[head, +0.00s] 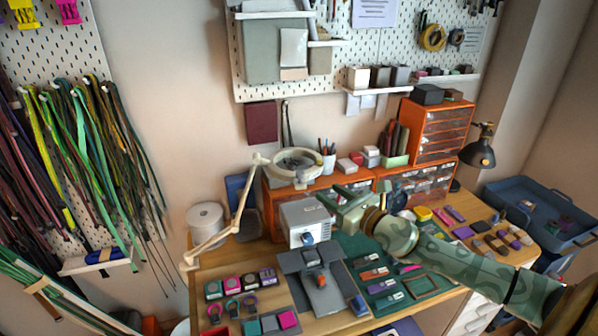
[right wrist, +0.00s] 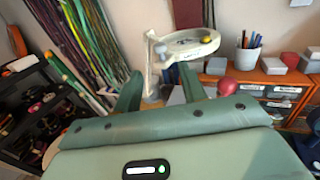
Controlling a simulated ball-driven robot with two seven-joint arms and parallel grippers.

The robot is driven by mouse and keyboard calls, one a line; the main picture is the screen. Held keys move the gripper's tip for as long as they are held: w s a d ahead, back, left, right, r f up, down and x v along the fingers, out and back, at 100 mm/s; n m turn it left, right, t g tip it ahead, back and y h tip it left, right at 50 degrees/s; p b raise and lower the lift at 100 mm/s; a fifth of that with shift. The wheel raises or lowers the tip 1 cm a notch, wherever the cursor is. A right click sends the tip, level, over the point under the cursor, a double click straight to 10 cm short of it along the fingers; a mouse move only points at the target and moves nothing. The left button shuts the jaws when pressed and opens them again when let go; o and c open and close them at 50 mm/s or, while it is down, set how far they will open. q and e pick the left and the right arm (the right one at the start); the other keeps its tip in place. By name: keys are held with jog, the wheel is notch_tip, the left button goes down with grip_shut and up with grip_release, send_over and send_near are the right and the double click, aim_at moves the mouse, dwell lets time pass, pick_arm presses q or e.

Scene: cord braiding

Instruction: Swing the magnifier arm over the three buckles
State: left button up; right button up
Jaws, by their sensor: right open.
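The cream magnifier has a ring-shaped head (head: 293,163) above the orange drawers at the back of the bench. Its jointed arm (head: 240,212) runs down to the bench's left edge. My right gripper (head: 334,199) is open and empty, to the right of and below the ring in the head view. In the right wrist view the magnifier ring (right wrist: 185,45) shows beyond my open fingers (right wrist: 160,88), its near end lying between them in the picture; the gap is hard to judge. Three small ring-like pieces, perhaps the buckles (head: 232,308), lie at the bench's front left. My left gripper is not in view.
A grey box (head: 304,217) and a dark grey stand (head: 318,282) are on the bench below my right gripper. A green mat (head: 358,246) with small parts lies beside them. A white roll (head: 206,221) stands left of the arm.

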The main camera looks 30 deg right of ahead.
aim_at(303, 176)
jog(key=w, duration=0.4)
jog(key=w+a, duration=0.1)
jog(key=w, duration=0.3)
jog(key=w+a+b, duration=0.1)
jog(key=w, duration=0.3)
jog(key=shift+w, duration=0.1)
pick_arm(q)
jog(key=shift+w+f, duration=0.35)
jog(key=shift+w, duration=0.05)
